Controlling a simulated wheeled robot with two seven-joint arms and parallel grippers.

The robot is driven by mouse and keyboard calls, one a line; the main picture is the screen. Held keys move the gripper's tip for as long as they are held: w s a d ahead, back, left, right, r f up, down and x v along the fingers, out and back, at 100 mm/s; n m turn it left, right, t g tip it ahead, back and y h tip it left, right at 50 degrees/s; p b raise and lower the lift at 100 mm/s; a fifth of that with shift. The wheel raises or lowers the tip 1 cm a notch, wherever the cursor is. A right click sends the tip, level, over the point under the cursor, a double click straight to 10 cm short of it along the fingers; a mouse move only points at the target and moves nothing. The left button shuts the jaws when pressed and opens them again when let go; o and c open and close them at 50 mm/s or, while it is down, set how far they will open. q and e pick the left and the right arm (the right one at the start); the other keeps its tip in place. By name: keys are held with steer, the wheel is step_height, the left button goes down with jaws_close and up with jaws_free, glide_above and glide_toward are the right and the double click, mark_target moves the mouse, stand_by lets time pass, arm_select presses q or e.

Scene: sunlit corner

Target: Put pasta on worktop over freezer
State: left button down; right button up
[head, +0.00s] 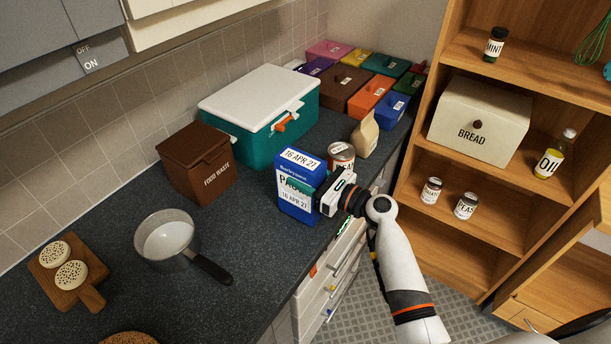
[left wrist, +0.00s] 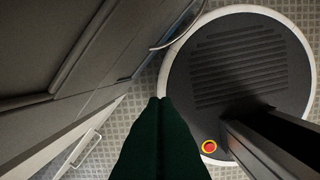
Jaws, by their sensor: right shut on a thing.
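The pasta (head: 290,207) is a blue and white box, upright at the front edge of the dark worktop (head: 255,225). My right gripper (head: 304,187) is shut on it from the right, its green finger across the box's front. I cannot tell whether the box's base touches the worktop. My left gripper shows only in the left wrist view (left wrist: 160,100), its dark green fingers together with nothing between them, pointing at the floor. I cannot make out which unit under the worktop is the freezer.
A tin (head: 341,156) and a paper bag (head: 365,135) stand just behind the box. A teal cool box (head: 240,135), a food waste bin (head: 193,170), a saucepan (head: 167,240) and a board (head: 88,295) with crumpets stand left. Worktop between pan and pasta is clear. Shelves (head: 470,225) stand right.

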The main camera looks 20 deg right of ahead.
steer(key=shift+r, duration=0.15)
steer(key=shift+f, duration=0.35)
steer(key=o, duration=1.4)
steer(key=shift+c, duration=0.2)
